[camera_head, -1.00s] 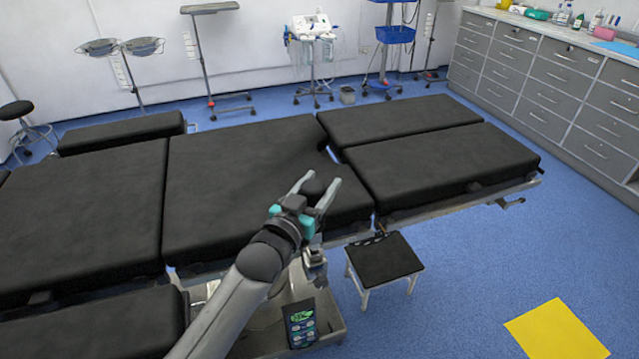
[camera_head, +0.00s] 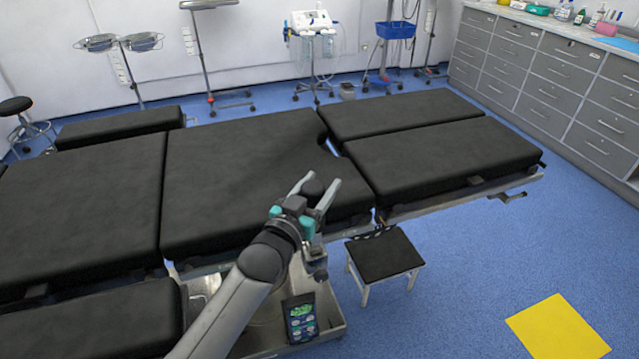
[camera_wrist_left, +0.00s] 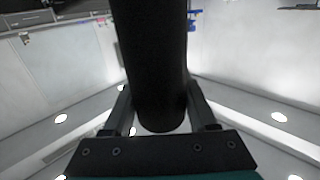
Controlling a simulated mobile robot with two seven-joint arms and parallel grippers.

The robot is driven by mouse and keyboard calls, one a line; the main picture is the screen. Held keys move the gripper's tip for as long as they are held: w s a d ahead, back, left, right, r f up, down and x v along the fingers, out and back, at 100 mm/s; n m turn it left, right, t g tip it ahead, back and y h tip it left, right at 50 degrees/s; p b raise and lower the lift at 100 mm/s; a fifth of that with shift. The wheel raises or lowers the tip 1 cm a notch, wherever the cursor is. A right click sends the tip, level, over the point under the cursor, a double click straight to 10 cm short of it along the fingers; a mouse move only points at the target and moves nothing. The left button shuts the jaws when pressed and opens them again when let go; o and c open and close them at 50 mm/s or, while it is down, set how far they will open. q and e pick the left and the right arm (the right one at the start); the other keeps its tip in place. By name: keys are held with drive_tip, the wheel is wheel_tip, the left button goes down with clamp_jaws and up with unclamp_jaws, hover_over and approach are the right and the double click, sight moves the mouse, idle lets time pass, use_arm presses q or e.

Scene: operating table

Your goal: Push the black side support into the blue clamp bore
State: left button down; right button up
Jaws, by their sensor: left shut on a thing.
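My left gripper (camera_head: 322,184) is over the near edge of the operating table (camera_head: 240,185), its fingers pointing away. It is shut on the black side support (camera_head: 314,187), which shows as a small dark piece between the fingers. In the left wrist view the support (camera_wrist_left: 155,70) is a thick dark cylinder between the two fingers, running up out of the picture. I cannot make out the blue clamp or its bore in either view. My right gripper is not in view.
A black-topped stool (camera_head: 384,255) stands by the table's near side. A keypad (camera_head: 301,319) sits near the table base. A yellow sheet (camera_head: 557,331) lies on the blue floor. Grey drawers (camera_head: 550,80) line the right wall. The floor at right is open.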

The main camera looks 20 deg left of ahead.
use_arm(q)
drive_tip(key=c, duration=0.7)
unclamp_jaws()
drive_tip(key=shift+f, duration=0.3)
drive_tip(key=o, duration=0.6)
drive_tip(key=shift+r, duration=0.1)
drive_tip(key=s+a, duration=0.1)
drive_tip(key=s, duration=0.4)
drive_tip(key=s+a+p, duration=0.1)
drive_tip(key=s, duration=0.4)
drive_tip(key=s+a+p, duration=0.1)
drive_tip(key=s, duration=0.4)
